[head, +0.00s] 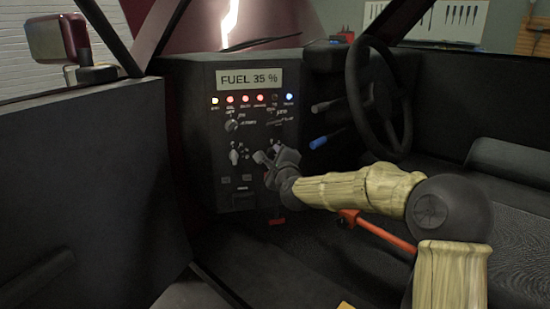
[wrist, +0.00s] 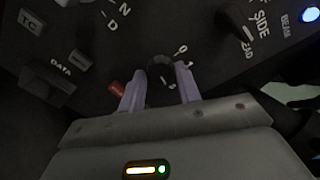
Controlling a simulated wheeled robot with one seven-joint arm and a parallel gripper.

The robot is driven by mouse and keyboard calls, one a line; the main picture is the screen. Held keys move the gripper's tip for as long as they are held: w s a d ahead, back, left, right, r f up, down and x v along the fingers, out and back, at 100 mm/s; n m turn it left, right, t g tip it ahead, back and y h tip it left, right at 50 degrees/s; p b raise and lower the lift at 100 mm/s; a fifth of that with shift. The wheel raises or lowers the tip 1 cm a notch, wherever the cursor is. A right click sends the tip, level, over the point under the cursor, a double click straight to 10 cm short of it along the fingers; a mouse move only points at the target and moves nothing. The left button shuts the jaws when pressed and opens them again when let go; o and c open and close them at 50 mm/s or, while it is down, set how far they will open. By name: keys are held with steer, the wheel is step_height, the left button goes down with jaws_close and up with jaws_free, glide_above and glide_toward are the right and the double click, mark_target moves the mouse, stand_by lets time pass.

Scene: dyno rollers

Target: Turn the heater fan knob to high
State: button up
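A dark round knob (wrist: 160,68) with small white marks, among them a "0", sits on the black panel in the wrist view. Its full label is not readable, so I cannot tell for sure that it is the heater fan knob. My gripper (wrist: 160,88) has its two pale purple fingers apart, one on each side of this knob. Whether they touch it is unclear. In the head view my gripper (head: 266,157) is at the lower right of the dashboard panel (head: 207,100) and hides what is behind it.
A selector (head: 237,155) with a pale handle is left of my gripper. Another knob (head: 231,125) is above it. A blue-tipped lever (head: 320,142) and the steering wheel (head: 375,100) are to the right. A red piece (wrist: 117,88) lies beside the left finger.

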steer(key=o, duration=0.3)
steer(key=shift+s+d+r, duration=0.15)
steer(key=shift+s+d, duration=0.05)
steer(key=shift+s, duration=0.35)
steer(key=p+v, duration=0.5)
steer(key=v, duration=1.1)
steer(key=shift+s, duration=0.15)
